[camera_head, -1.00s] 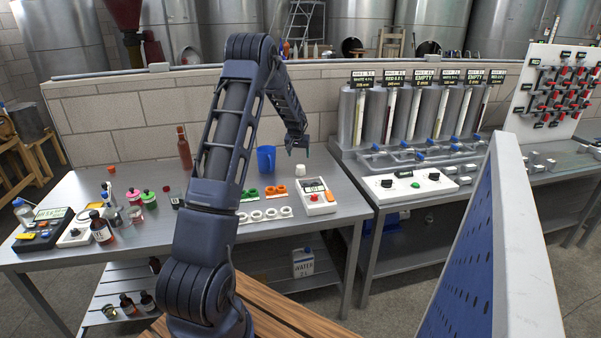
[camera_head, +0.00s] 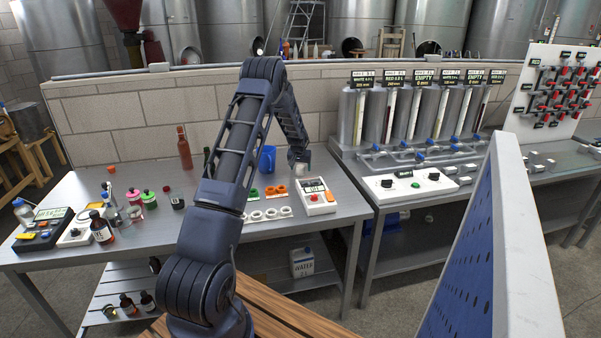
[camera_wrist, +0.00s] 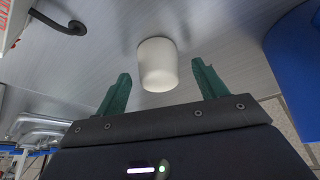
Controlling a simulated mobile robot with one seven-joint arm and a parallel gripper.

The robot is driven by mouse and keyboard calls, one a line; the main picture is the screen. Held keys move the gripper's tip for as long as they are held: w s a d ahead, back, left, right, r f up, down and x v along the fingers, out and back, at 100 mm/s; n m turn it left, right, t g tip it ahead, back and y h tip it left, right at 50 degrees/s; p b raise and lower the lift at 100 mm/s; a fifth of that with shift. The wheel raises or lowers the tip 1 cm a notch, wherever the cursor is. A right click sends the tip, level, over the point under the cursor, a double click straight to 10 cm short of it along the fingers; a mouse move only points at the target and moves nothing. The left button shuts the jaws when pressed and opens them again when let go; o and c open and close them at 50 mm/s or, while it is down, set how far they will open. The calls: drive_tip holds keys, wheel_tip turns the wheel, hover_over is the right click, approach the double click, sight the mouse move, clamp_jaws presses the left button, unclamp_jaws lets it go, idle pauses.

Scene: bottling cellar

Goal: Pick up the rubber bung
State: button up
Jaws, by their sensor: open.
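The rubber bung (camera_wrist: 157,65) is a small off-white tapered plug. In the wrist view it stands on the grey metal bench top, between and just beyond my fingertips. My gripper (camera_wrist: 159,85) is open, with one green finger on each side of the bung and a visible gap to each. In the head view my gripper (camera_head: 299,160) is low over the back of the left bench, and the bung is mostly hidden behind it.
A blue jug (camera_head: 267,158) stands close beside the gripper; it also shows in the wrist view (camera_wrist: 296,60). A white box with a red button (camera_head: 316,197) is in front. Rings on strips (camera_head: 265,214) lie nearby. A brick wall (camera_head: 120,130) runs behind.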

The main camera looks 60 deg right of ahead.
drive_tip(key=shift+d+f, duration=0.2)
drive_tip(key=shift+f, duration=0.25)
drive_tip(key=shift+c, duration=0.4)
drive_tip(key=c, duration=1)
